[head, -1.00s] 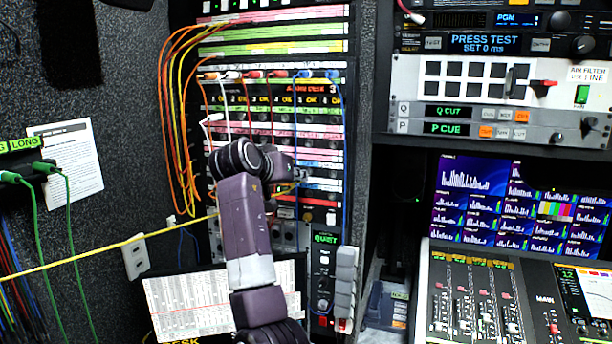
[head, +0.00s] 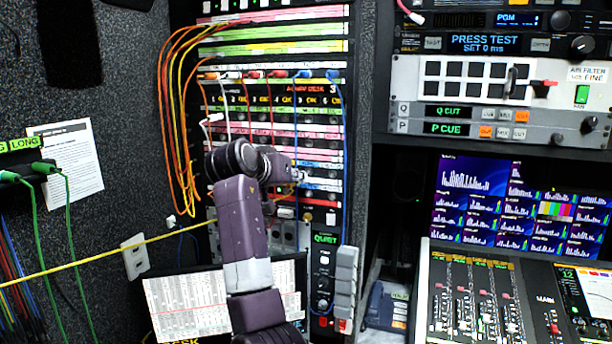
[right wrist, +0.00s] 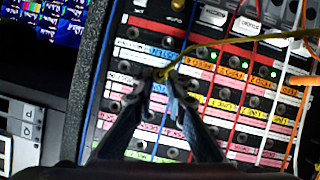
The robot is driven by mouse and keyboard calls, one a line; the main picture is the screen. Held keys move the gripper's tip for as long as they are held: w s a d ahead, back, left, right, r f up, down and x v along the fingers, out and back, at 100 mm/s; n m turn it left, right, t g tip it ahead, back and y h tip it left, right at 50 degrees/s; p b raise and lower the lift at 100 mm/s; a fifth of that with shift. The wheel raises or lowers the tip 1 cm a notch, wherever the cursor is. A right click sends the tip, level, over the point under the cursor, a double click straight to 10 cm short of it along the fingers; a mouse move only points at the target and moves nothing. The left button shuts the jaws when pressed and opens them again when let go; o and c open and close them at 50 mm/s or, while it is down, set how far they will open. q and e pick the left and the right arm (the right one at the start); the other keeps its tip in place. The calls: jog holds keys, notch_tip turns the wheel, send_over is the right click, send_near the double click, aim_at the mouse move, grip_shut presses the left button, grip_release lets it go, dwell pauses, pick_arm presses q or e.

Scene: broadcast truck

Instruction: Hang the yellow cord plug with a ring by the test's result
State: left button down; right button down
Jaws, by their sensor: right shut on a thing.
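The yellow cord (head: 110,248) runs taut from the left edge of the head view to behind my right arm. In the right wrist view the cord (right wrist: 222,42) comes in from the right and ends at its yellow plug (right wrist: 161,74). My right gripper (right wrist: 165,79) is shut on this plug in front of the patch panel (right wrist: 185,100). In the head view my arm mostly hides that gripper. I cannot make out a ring. The test unit's display (head: 485,42) reads "PRESS TEST SET 0 ms". My left gripper is not in view.
A "LONG" label (head: 25,142) sits at the left wall above green plugs and cords (head: 44,168). Orange and yellow cords (head: 168,110) loop at the rack's left; white, red and blue ones cross the panel. A mixing console (head: 475,300) stands at right.

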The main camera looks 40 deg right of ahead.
jog(key=shift+a, duration=0.1)
jog(key=shift+s+a, duration=0.4)
jog(key=shift+a, duration=0.35)
jog(key=shift+s+a, duration=0.4)
jog(key=shift+a, duration=0.3)
jog(key=shift+a, duration=0.1)
jog(key=shift+s+a+b, duration=0.2)
jog(key=shift+s+a, duration=0.15)
jog(key=shift+a, duration=0.25)
jog(key=shift+s+a+b, duration=0.15)
jog(key=shift+s+a, duration=0.2)
jog(key=shift+a, duration=0.25)
